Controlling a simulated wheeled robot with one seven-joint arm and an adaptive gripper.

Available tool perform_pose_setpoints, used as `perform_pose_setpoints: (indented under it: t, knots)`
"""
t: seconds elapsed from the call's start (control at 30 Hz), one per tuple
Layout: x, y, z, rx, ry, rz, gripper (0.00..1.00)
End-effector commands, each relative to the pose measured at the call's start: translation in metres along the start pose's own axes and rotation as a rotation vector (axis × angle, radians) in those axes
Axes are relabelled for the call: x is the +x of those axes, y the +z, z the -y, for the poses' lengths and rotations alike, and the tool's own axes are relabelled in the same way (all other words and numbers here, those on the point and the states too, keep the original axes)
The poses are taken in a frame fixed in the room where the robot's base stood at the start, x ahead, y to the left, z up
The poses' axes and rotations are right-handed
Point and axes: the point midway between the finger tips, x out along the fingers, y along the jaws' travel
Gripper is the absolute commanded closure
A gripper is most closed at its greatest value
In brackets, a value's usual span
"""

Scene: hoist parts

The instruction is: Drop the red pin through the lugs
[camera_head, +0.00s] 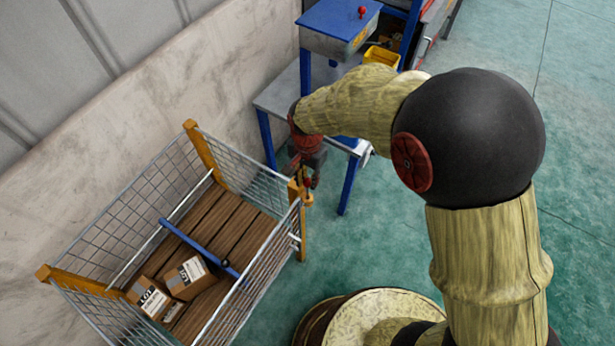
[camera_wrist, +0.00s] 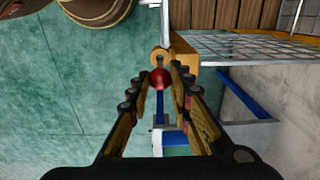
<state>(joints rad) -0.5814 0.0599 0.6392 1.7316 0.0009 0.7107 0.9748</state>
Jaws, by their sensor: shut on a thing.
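The red pin's round red head (camera_wrist: 160,79) sits between my fingertips in the wrist view, and my gripper (camera_wrist: 161,75) is shut on it. A grey part shows just beyond the head; how far the shank reaches is hidden. The yellow lugs (camera_wrist: 182,60) on the cage corner are right beyond the fingertips. In the head view my gripper (camera_head: 307,178) points down at the cage's near right corner, close over the yellow lugs (camera_head: 295,192). The pin is hard to make out there. I cannot tell whether the pin is inside the lug holes.
The wire cage (camera_head: 118,212) has yellow posts and a plank floor, with cardboard boxes (camera_head: 188,276) and a blue bar (camera_head: 195,245) in it. A blue-legged table (camera_head: 275,100) stands behind my gripper. A blue-topped box (camera_head: 335,22) carries another red knob (camera_head: 361,12). Green floor is clear at right.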

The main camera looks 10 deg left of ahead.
Motion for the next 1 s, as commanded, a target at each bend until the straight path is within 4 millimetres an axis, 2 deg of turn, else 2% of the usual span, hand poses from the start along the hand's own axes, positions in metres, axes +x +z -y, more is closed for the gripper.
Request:
perform_pose_setpoints:
  t: [0.4, 1.0]
  knots:
    - [0.025, 0.0, 0.0, 0.0, 0.0, 0.0, 1.0]
    - [0.028, 0.0, 0.0, 0.0, -0.001, -0.001, 1.0]
